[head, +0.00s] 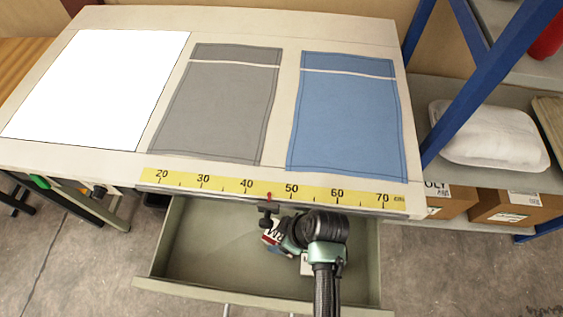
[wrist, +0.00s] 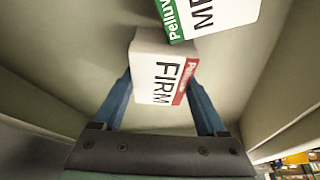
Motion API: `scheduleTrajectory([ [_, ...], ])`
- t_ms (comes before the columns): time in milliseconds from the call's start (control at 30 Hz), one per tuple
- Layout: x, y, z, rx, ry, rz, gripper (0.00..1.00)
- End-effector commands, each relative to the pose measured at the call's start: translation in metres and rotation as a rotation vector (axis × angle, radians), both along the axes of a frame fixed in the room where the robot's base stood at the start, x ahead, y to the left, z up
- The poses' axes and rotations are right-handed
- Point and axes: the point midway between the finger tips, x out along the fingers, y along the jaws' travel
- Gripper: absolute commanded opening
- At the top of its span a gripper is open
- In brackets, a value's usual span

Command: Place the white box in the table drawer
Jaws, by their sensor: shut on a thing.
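The table drawer (head: 200,240) is pulled open below the tabletop. In the wrist view, a white box with a red label reading FIRM (wrist: 160,72) sits between the two blue fingers of my gripper (wrist: 162,92), which is shut on it. In the head view the same box (head: 271,236) shows partly, with my gripper (head: 270,226) over the drawer's inside. I cannot tell whether the box touches the drawer floor. A second white box with a green label (wrist: 212,14) lies in the drawer just beyond it; in the head view my arm mostly hides it.
The table (head: 270,25) holds a white sheet (head: 95,85), a grey cover (head: 220,105) and a blue cover (head: 348,115). A yellow ruler (head: 270,188) runs along the front edge. A blue-posted shelf (head: 480,75) with a white pillow (head: 488,135) stands right. The drawer's left half is empty.

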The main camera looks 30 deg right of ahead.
Motion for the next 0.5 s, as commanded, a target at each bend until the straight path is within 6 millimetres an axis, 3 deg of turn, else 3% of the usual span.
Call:
scheduleTrajectory([
  [167, 0.0003, -0.0002, -0.0014, 0.0, -0.001, 0.0, 0.16],
  [200, 0.0001, -0.0003, -0.0015, 0.0, -0.001, 0.0, 0.78],
  [233, 0.0002, -0.0002, -0.0012, 0.0, -0.001, 0.0, 0.83],
  [267, 0.0002, -0.0002, -0.0011, 0.0, -0.001, 0.0, 0.87],
  [500, 0.0002, -0.0001, -0.0009, 0.001, -0.002, 0.0, 0.87],
])
